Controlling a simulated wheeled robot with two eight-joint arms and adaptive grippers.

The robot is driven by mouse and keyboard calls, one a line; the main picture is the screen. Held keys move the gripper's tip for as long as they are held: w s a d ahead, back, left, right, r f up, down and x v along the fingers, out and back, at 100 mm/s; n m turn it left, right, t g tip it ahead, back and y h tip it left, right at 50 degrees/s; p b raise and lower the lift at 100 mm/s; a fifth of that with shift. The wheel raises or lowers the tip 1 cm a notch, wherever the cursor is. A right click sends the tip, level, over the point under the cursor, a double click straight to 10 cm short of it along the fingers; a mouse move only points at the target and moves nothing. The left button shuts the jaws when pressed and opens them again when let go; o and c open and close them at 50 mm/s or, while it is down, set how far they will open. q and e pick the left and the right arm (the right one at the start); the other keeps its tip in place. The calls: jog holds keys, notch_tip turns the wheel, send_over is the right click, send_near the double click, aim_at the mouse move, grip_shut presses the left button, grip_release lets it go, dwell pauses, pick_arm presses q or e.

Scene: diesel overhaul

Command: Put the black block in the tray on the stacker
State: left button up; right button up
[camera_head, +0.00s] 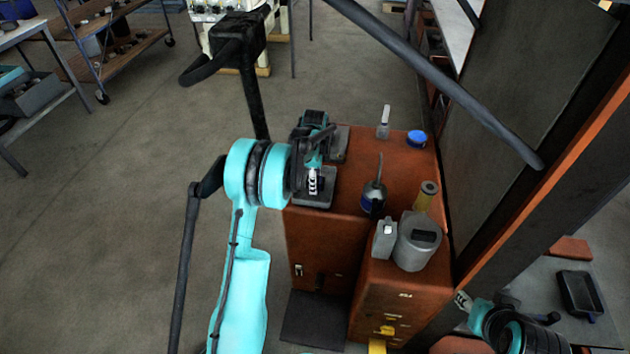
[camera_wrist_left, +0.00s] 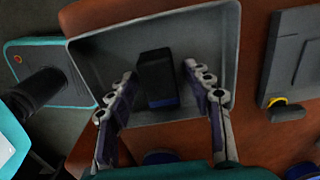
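The black block (camera_wrist_left: 157,72) stands inside a shallow grey tray (camera_wrist_left: 212,22) in the left wrist view. A blue band shows low on its near side. My left gripper (camera_wrist_left: 162,82) is open, with one finger on each side of the block and a gap to both. In the head view my left gripper (camera_head: 313,184) is over the grey tray (camera_head: 322,202) at the left edge of a red-orange cabinet (camera_head: 345,228); the block is hidden there. My right gripper (camera_head: 463,300) is at the lower right, mostly cut off by its arm. I cannot pick out the stacker for certain.
On the cabinet tops stand an oil can (camera_head: 373,197), a blue lid (camera_head: 417,139), a yellowish filter (camera_head: 426,195) and a grey canister (camera_head: 416,242). A dark post rises at the right. A black tray (camera_head: 578,294) lies on a bench.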

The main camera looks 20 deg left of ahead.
pick_arm(q)
jog(key=shift+r, duration=0.25)
jog(key=s+d+r+n+t+p, duration=0.1)
jog(key=s+d+r+p, duration=0.1)
jog(key=r, duration=0.7)
jog(key=s+d+r+n+p, duration=0.2)
jog(key=s+r, duration=0.1)
jog(key=r, duration=0.7)
jog(key=s+d+r+n+t, duration=0.2)
jog(key=s+d+r+n, duration=0.25)
jog(key=s, duration=0.45)
jog(key=s+d+f+n+t, duration=0.1)
jog(key=s+d+n+t, duration=0.1)
jog(key=s, duration=0.6)
jog(key=s+d+f+n+t, duration=0.2)
jog(key=s+n, duration=0.3)
jog(key=s, duration=0.3)
jog(key=shift+s+d, duration=0.2)
jog(key=shift+d, duration=0.55)
jog(key=shift+n, duration=0.25)
